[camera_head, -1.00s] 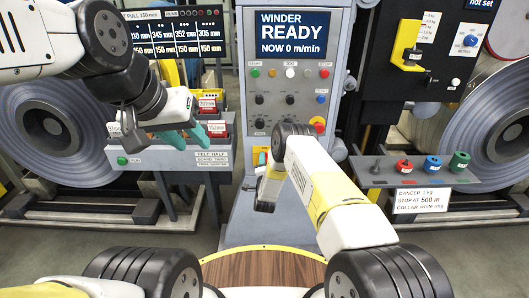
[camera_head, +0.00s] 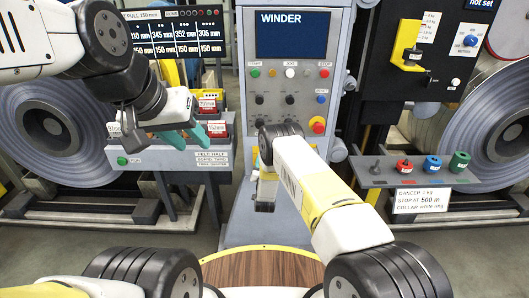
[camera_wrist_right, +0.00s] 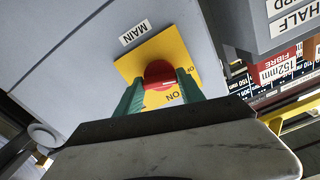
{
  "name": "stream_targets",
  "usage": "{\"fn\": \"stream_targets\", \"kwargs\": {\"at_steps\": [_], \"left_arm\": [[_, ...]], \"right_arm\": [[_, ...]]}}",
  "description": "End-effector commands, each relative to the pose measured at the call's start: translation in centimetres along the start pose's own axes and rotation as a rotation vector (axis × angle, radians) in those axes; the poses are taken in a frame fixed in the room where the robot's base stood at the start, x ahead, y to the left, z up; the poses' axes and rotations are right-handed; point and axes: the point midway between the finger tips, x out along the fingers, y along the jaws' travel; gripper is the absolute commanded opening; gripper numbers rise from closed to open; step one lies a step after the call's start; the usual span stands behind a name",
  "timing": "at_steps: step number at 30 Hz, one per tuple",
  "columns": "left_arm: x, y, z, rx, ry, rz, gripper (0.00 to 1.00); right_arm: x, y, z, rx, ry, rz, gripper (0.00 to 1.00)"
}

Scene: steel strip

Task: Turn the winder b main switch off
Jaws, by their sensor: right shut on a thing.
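In the right wrist view, the main switch is a red knob (camera_wrist_right: 158,74) on a yellow plate (camera_wrist_right: 132,66) below a MAIN label. The plate shows ON near my fingers; another marking at its right is partly hidden. My right gripper (camera_wrist_right: 160,80) has its green fingers on both sides of the knob and is shut on it. The winder screen (camera_head: 292,35) shows only WINDER on dark blue. My left gripper (camera_head: 183,137) is open and empty, in front of the grey rack at the left.
The grey rack (camera_head: 170,158) with red blocks stands left of the winder column (camera_head: 235,215). A red stop button (camera_head: 318,125) on yellow sits just above my right arm. A shelf with red, blue and green collars (camera_head: 432,164) is at the right. Large reels flank both sides.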

Motion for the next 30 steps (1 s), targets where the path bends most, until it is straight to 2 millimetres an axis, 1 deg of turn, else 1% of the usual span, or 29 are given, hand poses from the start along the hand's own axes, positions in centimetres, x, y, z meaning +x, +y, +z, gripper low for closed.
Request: {"fn": "stream_targets", "kwargs": {"at_steps": [6,12,19,30], "left_arm": [[0.00,0.00,0.00,0.000,0.000,0.000,0.36],[0.00,0.00,0.00,0.000,0.000,0.000,0.36],[0.00,0.00,0.00,0.000,0.000,0.000,0.36],[0.00,0.00,0.00,0.000,0.000,0.000,0.36]], "right_arm": [[-0.11,0.00,0.17,-0.155,-0.003,-0.001,0.05],[-0.12,0.01,0.17,-0.248,-0.003,0.000,0.05],[-0.12,0.05,0.18,-0.299,-0.004,0.000,0.05],[-0.13,0.06,0.20,-0.309,-0.004,0.000,0.05]]}}
